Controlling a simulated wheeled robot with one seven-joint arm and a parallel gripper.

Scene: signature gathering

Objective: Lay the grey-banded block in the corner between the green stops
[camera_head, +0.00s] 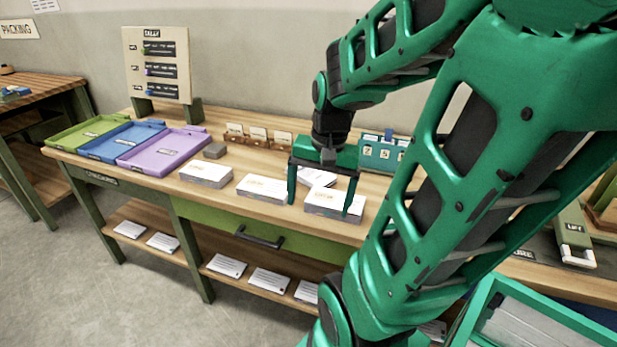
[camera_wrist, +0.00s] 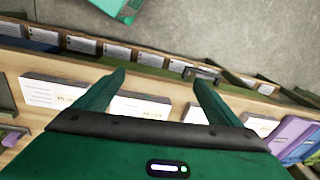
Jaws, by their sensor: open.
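Several white blocks with small labels stand in a row along the front of the workbench: a left one (camera_head: 207,174), a middle one (camera_head: 262,188) and a right one (camera_head: 335,204). I cannot tell from the markings which is the grey-banded block. My green gripper (camera_head: 319,206) is open and empty, pointing down over the right block. In the wrist view my fingers (camera_wrist: 158,80) are spread, with a white block (camera_wrist: 138,107) showing between them. Another labelled block (camera_wrist: 48,93) is at the left there. I cannot make out the corner with green stops; my arm hides much of the bench's right side.
Green (camera_head: 92,131), blue (camera_head: 121,140) and purple trays (camera_head: 163,148) stand at the bench's left. A small grey block (camera_head: 215,150) and a card holder (camera_head: 258,140) sit behind the row. A tally board (camera_head: 157,64) stands at the back. A teal crate (camera_head: 540,318) is lower right.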

